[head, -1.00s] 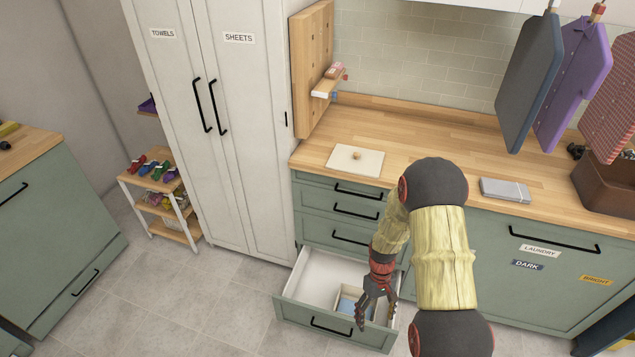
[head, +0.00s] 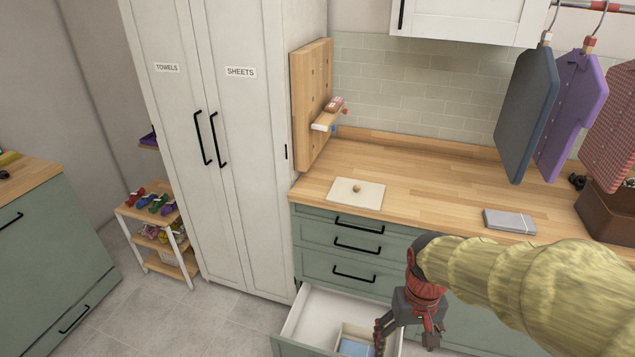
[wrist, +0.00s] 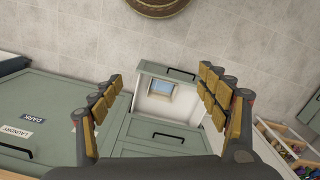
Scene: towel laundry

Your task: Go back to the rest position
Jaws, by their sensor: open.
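My gripper (head: 408,328) is open and empty in the head view, above the right part of the open bottom drawer. In the wrist view my gripper (wrist: 160,105) shows its two fingers spread wide with nothing between them. The open drawer (head: 300,322) has white inner walls and a compartment holding something light blue (head: 355,347). The drawer also shows between the fingers in the wrist view (wrist: 145,95). My arm crosses the right side of the head view and hides part of the green cabinet front.
The wooden counter (head: 430,185) holds a white board with a knob (head: 356,193), a grey folded item (head: 509,221) and a brown basket (head: 610,215). Shirts (head: 572,110) hang at the right. A tall white cupboard (head: 225,150) stands left. The floor at left is partly clear.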

